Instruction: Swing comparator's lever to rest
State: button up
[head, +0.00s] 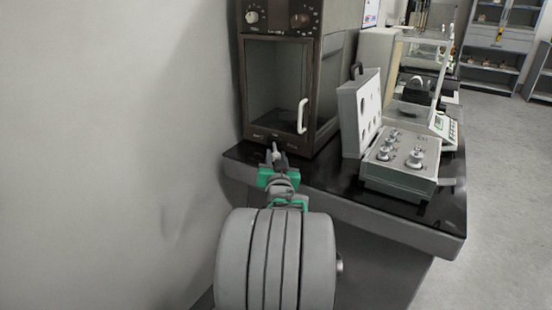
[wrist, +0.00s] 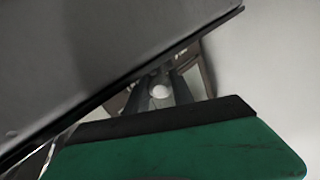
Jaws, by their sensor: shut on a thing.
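My gripper (head: 276,154) is low in front of the dark oven-like cabinet, at the left end of the black-topped table. It is shut on a small pale, rounded thing (wrist: 160,91), seen between the fingers in the wrist view; I cannot tell exactly what it is. A glass-sided instrument (head: 428,55) stands farther back on the right and may be the comparator. I cannot make out its lever, and the open case partly hides that area.
The dark cabinet (head: 284,85) with a white door handle stands by the wall. An open case (head: 397,182) with several metal weights sits right of it on the black table (head: 325,180). A grey wall is close on my left. Open floor (head: 500,190) lies to the right.

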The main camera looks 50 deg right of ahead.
grip_shut()
dwell(0.4)
dwell(0.5)
